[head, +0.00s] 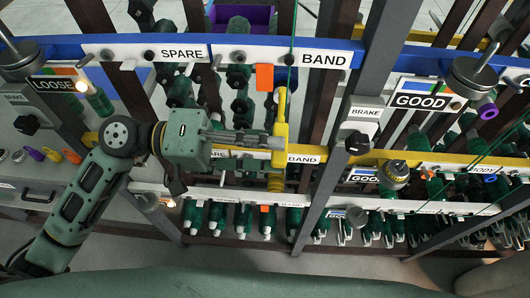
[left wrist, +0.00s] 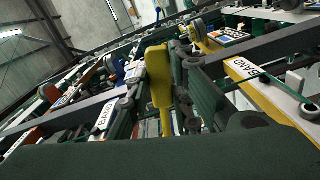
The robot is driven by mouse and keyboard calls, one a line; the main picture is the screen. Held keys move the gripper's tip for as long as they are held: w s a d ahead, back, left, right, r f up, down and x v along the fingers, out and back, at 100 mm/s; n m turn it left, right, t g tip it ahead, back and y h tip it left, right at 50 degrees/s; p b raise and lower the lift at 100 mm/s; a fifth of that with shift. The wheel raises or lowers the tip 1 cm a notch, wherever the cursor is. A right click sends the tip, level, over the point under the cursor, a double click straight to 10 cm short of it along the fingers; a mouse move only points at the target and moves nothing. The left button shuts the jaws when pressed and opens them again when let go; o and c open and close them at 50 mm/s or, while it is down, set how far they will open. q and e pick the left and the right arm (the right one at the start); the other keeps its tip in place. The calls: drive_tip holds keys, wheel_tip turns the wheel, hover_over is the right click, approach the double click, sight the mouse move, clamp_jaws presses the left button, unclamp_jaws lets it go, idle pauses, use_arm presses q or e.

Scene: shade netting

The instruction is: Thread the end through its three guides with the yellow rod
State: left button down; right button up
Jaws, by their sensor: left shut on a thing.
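The yellow rod (head: 281,115) stands roughly upright in the head view, in front of the bars at the BAND labels. The rod's thick yellow head (left wrist: 159,75) fills the middle of the left wrist view. A thin green thread (head: 294,30) comes down from the top edge past the upper BAND label toward the rod's top. Its end and whether it touches the rod are too small to tell. A dark round guide (head: 290,59) sits on the blue bar beside the thread. I cannot make out the other guides surely.
A blue bar (head: 215,39) with SPARE and BAND labels runs above, and a yellow bar (head: 345,156) crosses behind the gripper. Green spools (head: 240,90) hang close behind.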

sight(277, 124)
use_arm(q)
drive_tip(key=w, duration=0.2)
drive_tip(key=w+r, duration=0.1)
drive_tip(key=w, duration=0.1)
drive_tip(key=shift+w+r, duration=0.2)
drive_tip(key=shift+w, duration=0.6)
use_arm(e)
drive_tip(key=shift+a, duration=0.25)
drive_tip(key=shift+d, duration=0.2)
use_arm(q)
drive_tip(key=s, duration=1.4)
use_arm(e)
drive_tip(key=shift+s+a+f, duration=0.1)
drive_tip(key=shift+a+f, duration=0.05)
